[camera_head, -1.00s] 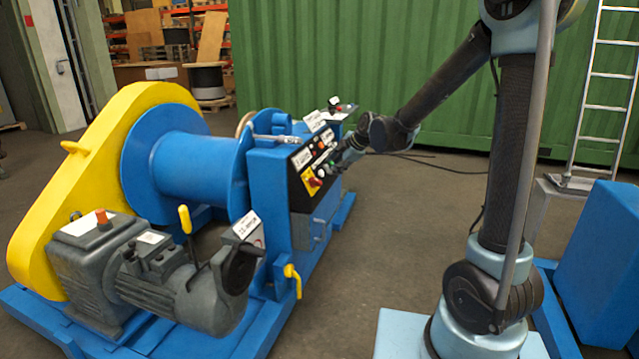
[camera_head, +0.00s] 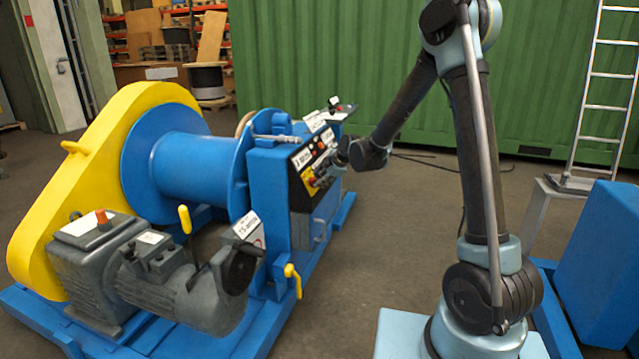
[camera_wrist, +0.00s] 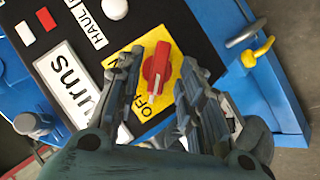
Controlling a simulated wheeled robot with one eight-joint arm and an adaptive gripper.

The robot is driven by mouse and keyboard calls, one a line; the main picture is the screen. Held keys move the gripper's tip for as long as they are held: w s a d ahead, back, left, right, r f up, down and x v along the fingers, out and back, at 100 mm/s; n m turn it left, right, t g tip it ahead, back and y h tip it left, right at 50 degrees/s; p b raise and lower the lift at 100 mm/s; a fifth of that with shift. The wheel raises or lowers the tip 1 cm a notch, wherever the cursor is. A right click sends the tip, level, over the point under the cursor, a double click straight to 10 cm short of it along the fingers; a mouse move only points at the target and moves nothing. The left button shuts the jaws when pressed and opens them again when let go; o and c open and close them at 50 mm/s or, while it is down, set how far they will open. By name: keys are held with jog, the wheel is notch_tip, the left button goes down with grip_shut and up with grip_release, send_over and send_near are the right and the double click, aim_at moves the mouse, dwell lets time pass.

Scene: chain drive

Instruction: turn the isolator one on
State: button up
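A red rotary isolator knob (camera_wrist: 157,68) sits on a yellow plate (camera_wrist: 150,42) on the black control panel (camera_wrist: 90,35). The plate carries lettering that includes OFF near the knob's lower end. The knob's grip runs roughly up and down in the wrist view, tilted slightly. My gripper (camera_wrist: 158,64) is open, with one finger on each side of the knob; I cannot tell whether either finger touches it. In the head view my gripper (camera_head: 323,175) is at the panel's lower part and partly hides the knob and the yellow plate (camera_head: 307,173).
A white button (camera_wrist: 115,8), a HAUL label and a large white label (camera_wrist: 68,78) lie beside the plate. The blue winch (camera_head: 185,175) with its yellow guard (camera_head: 60,190) and grey motor (camera_head: 170,280) stands left. Floor between winch and my base is clear.

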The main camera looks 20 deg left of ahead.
jog(key=shift+x, duration=1.25)
jog(key=shift+c, duration=0.2)
grip_shut()
